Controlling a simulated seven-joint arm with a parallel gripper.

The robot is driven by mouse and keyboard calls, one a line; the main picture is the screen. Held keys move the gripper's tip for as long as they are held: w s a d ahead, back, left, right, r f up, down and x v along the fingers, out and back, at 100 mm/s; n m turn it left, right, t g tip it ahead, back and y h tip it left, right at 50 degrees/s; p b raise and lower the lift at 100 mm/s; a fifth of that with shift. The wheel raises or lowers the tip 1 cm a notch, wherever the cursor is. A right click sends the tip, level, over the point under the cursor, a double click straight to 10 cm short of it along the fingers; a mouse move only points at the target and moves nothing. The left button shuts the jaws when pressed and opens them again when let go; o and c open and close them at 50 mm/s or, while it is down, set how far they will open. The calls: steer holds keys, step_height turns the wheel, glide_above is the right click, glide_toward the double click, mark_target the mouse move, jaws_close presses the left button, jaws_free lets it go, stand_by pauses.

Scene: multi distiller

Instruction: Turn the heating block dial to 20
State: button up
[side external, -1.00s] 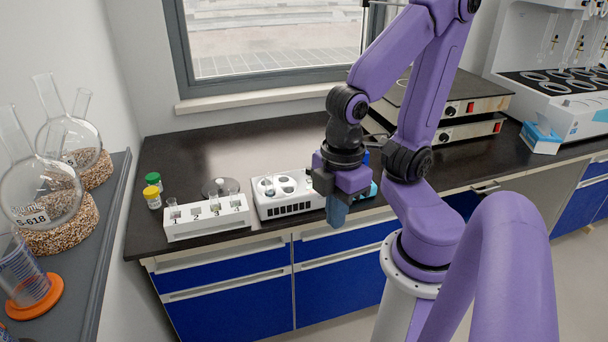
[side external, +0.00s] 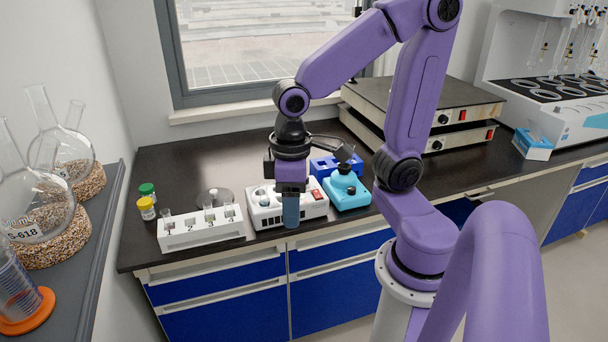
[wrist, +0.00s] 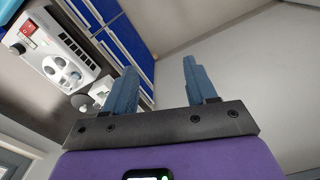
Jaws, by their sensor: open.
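The heating block (side external: 262,217) is a white box with round wells on top and a row of dark slots. It stands near the bench's front edge. In the wrist view the heating block (wrist: 85,48) is at upper left, with a red switch (wrist: 29,28) and a small dark knob (wrist: 18,48) that may be the dial. The dial's reading is too small to tell. My gripper (side external: 291,226) hangs in front of the heating block and covers part of it. In the wrist view my gripper (wrist: 160,64) has its blue fingers apart with nothing between them.
A white numbered rack (side external: 200,233) with small glassware stands left of the heating block. A turquoise device (side external: 347,193) and a blue rack (side external: 325,166) stand right of it. Capped vials (side external: 147,208) and round flasks are further left. Flat hotplates (side external: 425,100) are behind at right.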

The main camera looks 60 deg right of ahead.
steer(key=w+d+m, duration=1.3)
steer(key=w+m, duration=0.2)
steer(key=d+f+m, duration=0.2)
steer(key=d+m, duration=1.3)
steer(key=d, duration=0.8)
steer(key=shift+g, duration=0.3)
steer(key=f, duration=1.6)
steer(key=shift+s+a, duration=0.25)
steer(key=shift+a, duration=0.15)
steer(key=shift+c, duration=0.3)
jaws_close()
